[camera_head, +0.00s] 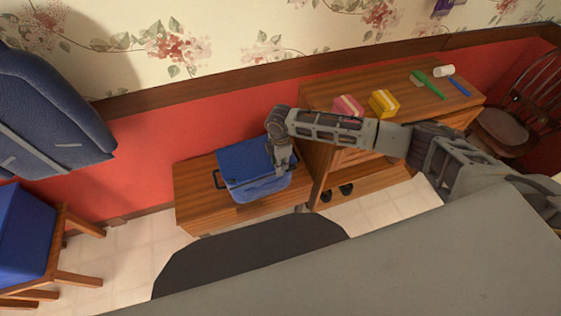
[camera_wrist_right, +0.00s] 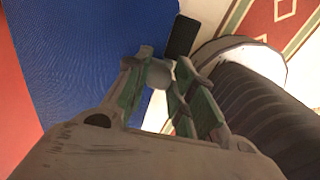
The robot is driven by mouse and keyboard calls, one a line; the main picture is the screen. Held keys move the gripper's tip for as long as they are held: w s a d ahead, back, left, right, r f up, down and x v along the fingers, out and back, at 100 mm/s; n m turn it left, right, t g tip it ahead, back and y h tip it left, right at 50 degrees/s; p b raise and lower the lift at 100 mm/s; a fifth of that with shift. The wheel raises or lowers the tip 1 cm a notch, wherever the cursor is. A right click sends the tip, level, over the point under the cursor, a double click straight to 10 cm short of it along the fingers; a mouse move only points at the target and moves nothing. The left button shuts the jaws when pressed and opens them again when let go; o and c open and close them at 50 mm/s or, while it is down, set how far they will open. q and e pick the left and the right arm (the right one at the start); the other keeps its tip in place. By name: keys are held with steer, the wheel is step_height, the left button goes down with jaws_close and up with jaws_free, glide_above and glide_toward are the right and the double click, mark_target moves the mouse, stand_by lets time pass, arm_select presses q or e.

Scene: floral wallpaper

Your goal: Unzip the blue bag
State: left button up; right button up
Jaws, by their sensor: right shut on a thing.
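The blue bag (camera_head: 245,165) lies on a low wooden bench, with a dark handle (camera_head: 217,180) at its left side. My right gripper (camera_head: 283,168) points down at the bag's right edge. In the right wrist view, the bag's blue cloth (camera_wrist_right: 90,50) fills the upper left, beyond my right gripper's fingers (camera_wrist_right: 160,85). These fingers are shut on a small part at the bag's edge. The held part is mostly hidden, and I cannot make out its shape. A small dark piece (camera_wrist_right: 183,36) shows just beyond the fingertips. My left gripper is not in view.
The low bench (camera_head: 195,190) stands against the red wall. A taller wooden cabinet (camera_head: 330,97) adjoins it on the right, with a pink box (camera_head: 347,106), a yellow box (camera_head: 383,103) and brushes on top. A blue chair (camera_head: 25,235) is at left.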

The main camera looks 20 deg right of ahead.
steer(key=shift+a, duration=0.5)
steer(key=a, duration=0.2)
steer(key=a+p, duration=0.2)
steer(key=a, duration=0.1)
steer(key=shift+s+a+r, duration=0.1)
steer(key=shift+s+a, duration=0.2)
steer(key=shift+s, duration=0.05)
steer(key=a, duration=0.4)
steer(key=a+p, duration=0.1)
steer(key=a, duration=0.2)
steer(key=s+a, duration=0.1)
steer(key=a, duration=0.3)
steer(key=shift+a+p, duration=0.3)
steer(key=shift+p, duration=0.1)
steer(key=shift+s+a, duration=0.1)
steer(key=shift+a, duration=0.5)
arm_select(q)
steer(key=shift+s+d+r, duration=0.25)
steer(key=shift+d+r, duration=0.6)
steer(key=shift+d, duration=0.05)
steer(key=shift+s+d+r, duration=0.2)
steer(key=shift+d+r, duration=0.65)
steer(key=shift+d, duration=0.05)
arm_select(e)
steer(key=shift+a, duration=0.3)
